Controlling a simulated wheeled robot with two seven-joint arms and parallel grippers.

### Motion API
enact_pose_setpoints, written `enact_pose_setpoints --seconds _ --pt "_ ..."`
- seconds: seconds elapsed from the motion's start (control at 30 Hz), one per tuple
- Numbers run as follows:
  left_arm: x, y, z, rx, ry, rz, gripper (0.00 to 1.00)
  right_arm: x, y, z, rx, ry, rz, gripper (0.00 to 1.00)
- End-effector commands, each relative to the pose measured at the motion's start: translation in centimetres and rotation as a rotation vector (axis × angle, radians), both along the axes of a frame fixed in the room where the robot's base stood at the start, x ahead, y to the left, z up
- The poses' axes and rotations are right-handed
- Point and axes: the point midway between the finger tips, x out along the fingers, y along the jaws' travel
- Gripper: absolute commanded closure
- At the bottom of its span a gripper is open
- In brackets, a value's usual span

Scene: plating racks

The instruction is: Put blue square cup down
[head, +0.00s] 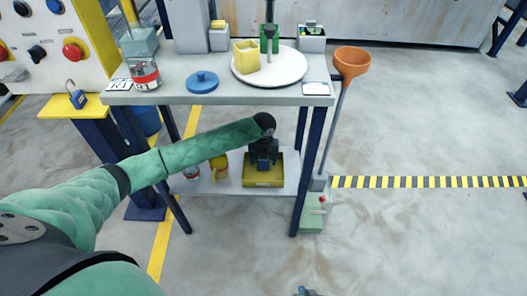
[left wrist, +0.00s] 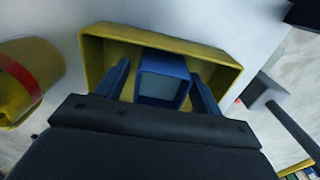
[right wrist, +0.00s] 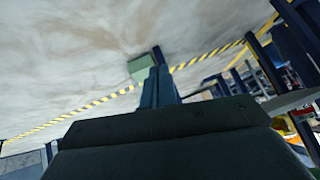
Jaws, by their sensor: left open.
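The blue square cup (left wrist: 163,80) stands inside a yellow tray (left wrist: 225,68) in the left wrist view. My left gripper (left wrist: 163,84) is open, with one finger on each side of the cup and a gap visible between each finger and the cup. In the head view the yellow tray (head: 263,183) is on the lower shelf, and my left gripper (head: 264,156) is over it; the cup is hard to tell from the fingers there. My right gripper (right wrist: 158,86) is shut and empty, away from the shelf over the floor.
A yellow container (head: 219,167) with a red band stands left of the tray on the lower shelf (head: 215,184). The tabletop (head: 215,92) above holds a white round plate (head: 290,70), a yellow square cup (head: 246,56) and a blue lid (head: 202,81). An orange funnel (head: 352,62) is at the right.

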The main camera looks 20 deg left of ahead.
Motion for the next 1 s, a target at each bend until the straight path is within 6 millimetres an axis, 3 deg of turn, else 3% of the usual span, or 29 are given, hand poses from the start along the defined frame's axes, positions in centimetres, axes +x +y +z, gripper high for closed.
enact_pose_setpoints --seconds 0.43,0.57,1.0 --pt "0.0 0.0 5.5 0.001 0.0 0.0 0.33 0.4 0.1 5.9 0.001 -0.003 0.006 1.0" --pt "0.0 0.0 6.5 0.001 0.001 0.0 0.33 0.3 0.2 6.8 0.0 0.007 0.008 1.0" --pt "0.0 0.0 9.2 0.0 0.0 0.0 0.33 1.5 0.4 16.0 -0.01 0.085 0.039 1.0"
